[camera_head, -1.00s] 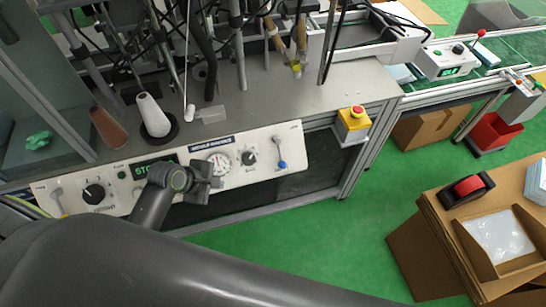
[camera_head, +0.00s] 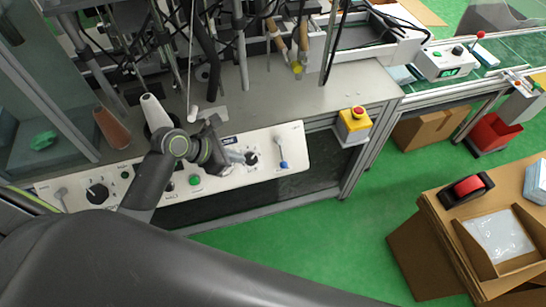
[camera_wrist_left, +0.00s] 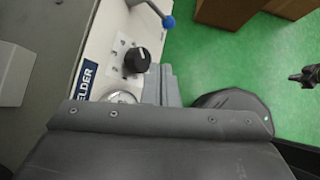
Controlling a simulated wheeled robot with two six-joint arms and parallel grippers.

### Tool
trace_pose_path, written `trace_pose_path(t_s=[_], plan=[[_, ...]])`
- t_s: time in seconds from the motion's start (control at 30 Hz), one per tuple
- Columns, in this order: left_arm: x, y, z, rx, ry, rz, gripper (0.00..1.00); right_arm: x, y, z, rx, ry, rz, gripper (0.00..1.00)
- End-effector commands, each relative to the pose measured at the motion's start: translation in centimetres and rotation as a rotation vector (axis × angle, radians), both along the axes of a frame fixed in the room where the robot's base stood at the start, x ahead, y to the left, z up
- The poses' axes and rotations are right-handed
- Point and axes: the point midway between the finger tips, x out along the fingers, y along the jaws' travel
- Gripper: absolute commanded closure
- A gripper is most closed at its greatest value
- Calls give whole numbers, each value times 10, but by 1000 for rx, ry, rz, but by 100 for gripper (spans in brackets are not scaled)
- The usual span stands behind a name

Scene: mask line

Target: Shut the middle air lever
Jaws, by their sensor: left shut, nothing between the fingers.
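A white control panel (camera_head: 230,172) fronts the welding machine. At its right end is an air lever (camera_head: 280,147) with a blue knob, pointing down; its blue knob (camera_wrist_left: 168,22) also shows in the left wrist view. A second lever (camera_head: 62,195) is at the panel's left end. I cannot tell which lever is the middle one. My left gripper (camera_head: 250,158) is shut and empty. Its tips are over the black selector knob (camera_head: 253,158), left of the blue-knobbed lever and apart from it. The left wrist view shows the tips (camera_wrist_left: 162,75) beside that knob (camera_wrist_left: 137,60). My right gripper is not in view.
A yellow box with a red button (camera_head: 354,122) stands right of the panel. A white cone (camera_head: 154,112) and a brown cone (camera_head: 112,128) stand on the bench. Green floor (camera_head: 320,230) is clear below the panel.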

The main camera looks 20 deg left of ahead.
Motion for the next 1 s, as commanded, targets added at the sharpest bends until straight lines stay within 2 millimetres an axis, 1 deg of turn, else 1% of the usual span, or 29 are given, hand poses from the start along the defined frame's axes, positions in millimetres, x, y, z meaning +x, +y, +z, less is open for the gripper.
trace_pose_path(t_s=[0.17, 0.3, 0.37, 0.63, 0.77, 0.9, 1.0], plan=[[1, -1, -2, -1, -1, 0, 100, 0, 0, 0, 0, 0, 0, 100], [7, -8, -11, -3, 1, 2, 100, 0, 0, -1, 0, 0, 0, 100], [11, -13, -17, -5, 0, 1, 100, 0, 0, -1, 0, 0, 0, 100], [36, -40, -57, -3, 2, -1, 100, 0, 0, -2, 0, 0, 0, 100], [46, -51, -73, -2, 1, -1, 100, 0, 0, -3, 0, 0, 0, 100], [61, -67, -74, 0, -1, -2, 100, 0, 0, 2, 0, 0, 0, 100], [68, -74, -76, -1, -2, -1, 100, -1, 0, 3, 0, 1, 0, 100]])
